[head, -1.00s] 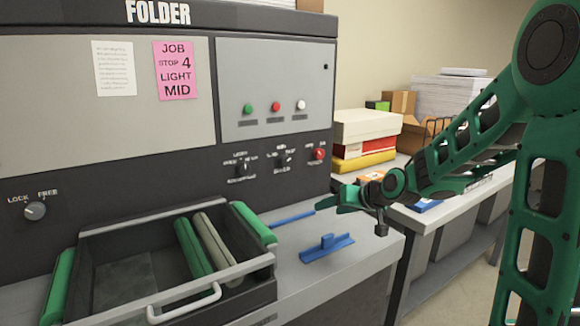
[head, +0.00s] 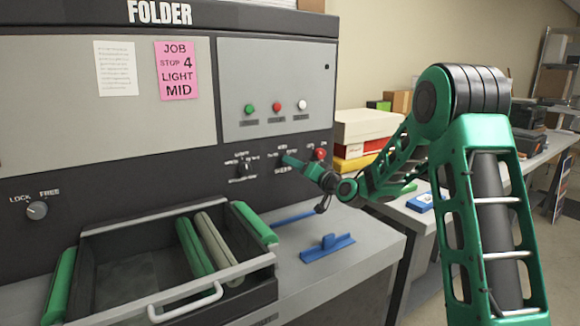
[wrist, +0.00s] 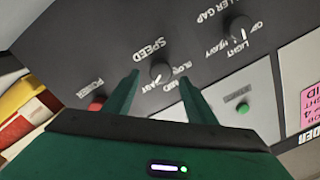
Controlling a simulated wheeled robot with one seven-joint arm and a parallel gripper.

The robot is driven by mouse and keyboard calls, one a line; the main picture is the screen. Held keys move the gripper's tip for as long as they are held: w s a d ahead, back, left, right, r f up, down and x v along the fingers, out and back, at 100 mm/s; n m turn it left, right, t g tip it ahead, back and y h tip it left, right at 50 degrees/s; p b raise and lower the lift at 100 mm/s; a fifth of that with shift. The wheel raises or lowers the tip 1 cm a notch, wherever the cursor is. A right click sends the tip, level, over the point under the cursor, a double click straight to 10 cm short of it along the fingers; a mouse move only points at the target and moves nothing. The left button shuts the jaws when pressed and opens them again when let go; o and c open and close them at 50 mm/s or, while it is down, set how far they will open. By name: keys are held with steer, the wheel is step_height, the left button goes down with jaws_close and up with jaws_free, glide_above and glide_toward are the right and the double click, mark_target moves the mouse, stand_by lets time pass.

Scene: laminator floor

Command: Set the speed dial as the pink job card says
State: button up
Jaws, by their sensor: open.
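The pink job card (head: 177,71) on the folder reads JOB, STOP 4, LIGHT, MID. The speed dial (wrist: 160,72) is a dark round knob under the word SPEED, with slow, mid and fast marks around it. A pale mark shows on its lower side in the wrist view, but I cannot tell its exact setting. My gripper (wrist: 159,80) is open, with one finger on each side of the dial; I cannot tell whether they touch it. In the head view my gripper (head: 287,160) is at the panel and hides the dial.
The roller gap dial (wrist: 240,27) and red power knob (wrist: 96,103) flank the speed dial. Below is an open tray (head: 150,290) with rollers. A blue piece (head: 327,247) lies on the grey ledge. A lock/free knob (head: 37,210) is at far left.

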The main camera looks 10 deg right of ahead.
steer(key=shift+x, duration=2.2)
steer(key=c, duration=1)
steer(key=shift+d, duration=0.15)
steer(key=shift+c, duration=0.2)
